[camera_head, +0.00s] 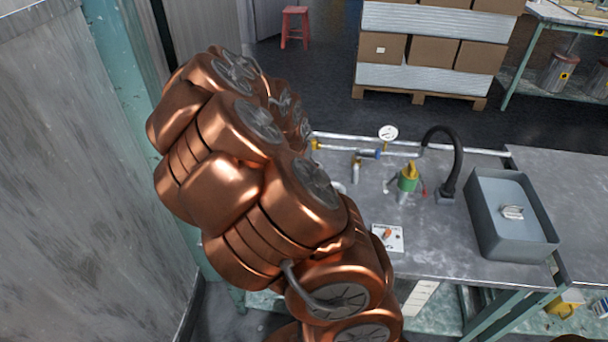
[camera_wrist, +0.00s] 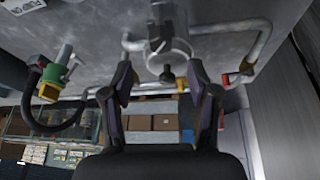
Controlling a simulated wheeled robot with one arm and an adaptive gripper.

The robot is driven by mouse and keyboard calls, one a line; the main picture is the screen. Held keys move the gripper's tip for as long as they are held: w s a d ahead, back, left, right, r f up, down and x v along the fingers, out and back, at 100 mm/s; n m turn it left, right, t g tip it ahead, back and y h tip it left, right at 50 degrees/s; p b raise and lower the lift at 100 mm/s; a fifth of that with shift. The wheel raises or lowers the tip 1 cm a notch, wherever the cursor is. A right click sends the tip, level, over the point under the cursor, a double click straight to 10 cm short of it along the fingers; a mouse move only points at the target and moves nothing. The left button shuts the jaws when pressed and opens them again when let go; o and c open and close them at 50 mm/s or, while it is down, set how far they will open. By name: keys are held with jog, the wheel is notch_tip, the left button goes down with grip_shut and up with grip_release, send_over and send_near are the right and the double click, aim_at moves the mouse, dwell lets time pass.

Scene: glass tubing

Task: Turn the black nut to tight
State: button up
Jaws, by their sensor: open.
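My gripper (camera_wrist: 160,70) is open, with one finger to the left of the nut and one to the right. Gaps show between the nut and both fingers, and I see no contact. How far the nut lies in depth from the fingertips is hard to tell. In the head view, my copper-coloured arm hides the gripper and the nut.
Metal pipe (camera_wrist: 245,50) runs around the clamp. A green and yellow valve (camera_head: 408,178), a pressure gauge (camera_head: 388,133), a black hose (camera_head: 452,160) and a switch plate (camera_head: 387,238) are on the grey bench (camera_head: 440,225). A grey bin (camera_head: 512,246) stands at its right.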

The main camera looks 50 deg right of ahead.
jog(key=shift+v, duration=2.3)
jog(key=shift+s, duration=0.1)
